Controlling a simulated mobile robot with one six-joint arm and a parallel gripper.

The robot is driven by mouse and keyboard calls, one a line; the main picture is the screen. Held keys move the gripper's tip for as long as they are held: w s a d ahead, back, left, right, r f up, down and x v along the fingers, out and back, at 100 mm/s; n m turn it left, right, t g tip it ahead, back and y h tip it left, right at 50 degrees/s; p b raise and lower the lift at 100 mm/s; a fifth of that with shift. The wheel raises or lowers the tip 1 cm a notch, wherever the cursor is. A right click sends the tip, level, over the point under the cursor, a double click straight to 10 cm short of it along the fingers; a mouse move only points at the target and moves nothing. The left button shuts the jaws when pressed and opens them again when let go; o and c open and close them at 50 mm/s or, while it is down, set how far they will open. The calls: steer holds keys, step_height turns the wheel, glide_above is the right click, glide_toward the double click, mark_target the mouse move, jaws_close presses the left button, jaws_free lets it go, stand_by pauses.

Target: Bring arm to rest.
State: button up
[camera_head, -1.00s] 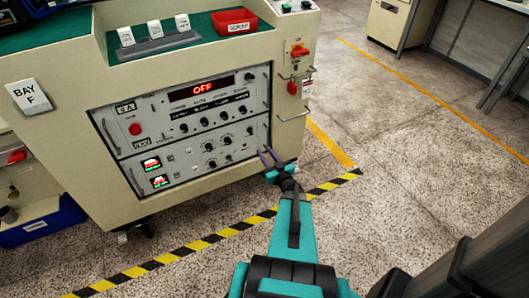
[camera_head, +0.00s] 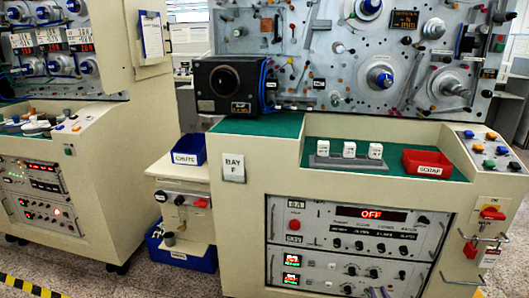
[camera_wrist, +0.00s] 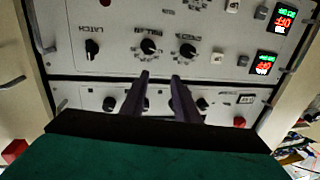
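My gripper shows only as dark fingertips (camera_head: 378,293) at the bottom edge of the head view. They are in front of the lower control panel of the Bay F machine. In the wrist view, the two fingers of my gripper (camera_wrist: 160,76) stand apart with nothing between them. They point at the panel (camera_wrist: 215,68), which appears upside down with its knobs and lit displays. The rest of my arm is out of the head view.
The Bay F cabinet (camera_head: 250,215) has a display reading OFF (camera_head: 371,214). A red scrap bin (camera_head: 427,163) and white blocks in a holder sit on its green top. Metal handles and a red switch (camera_head: 491,213) are on its right. A blue chute bin (camera_head: 189,150) stands left.

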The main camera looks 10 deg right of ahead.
steer(key=w+a+r+n+y+p, duration=0.15)
steer(key=w+a, duration=0.25)
steer(key=a, duration=0.4)
steer(key=w+a+r+y+p, duration=0.1)
steer(key=w+a+y+p, duration=0.15)
steer(key=a, duration=0.65)
steer(key=a+f+g+h+p, duration=0.1)
steer(key=a+f+g+p, duration=0.35)
steer(key=a, duration=0.75)
steer(key=s+a+f+g+p, duration=0.1)
steer(key=s+a+f+g, duration=0.35)
steer(key=s, duration=0.35)
steer(key=s+a+f+g+p, duration=0.1)
steer(key=s+a+f+g, duration=0.3)
steer(key=s, duration=0.5)
steer(key=s+a+r+g, duration=0.1)
steer(key=s+g, duration=0.4)
steer(key=s, duration=0.5)
steer(key=s+a+r+g, duration=0.1)
steer(key=s+r+g, duration=0.1)
steer(key=s+g, duration=0.3)
steer(key=s+n, duration=0.1)
steer(key=s, duration=0.3)
steer(key=shift+s+a, duration=0.25)
steer(key=shift+s, duration=0.1)
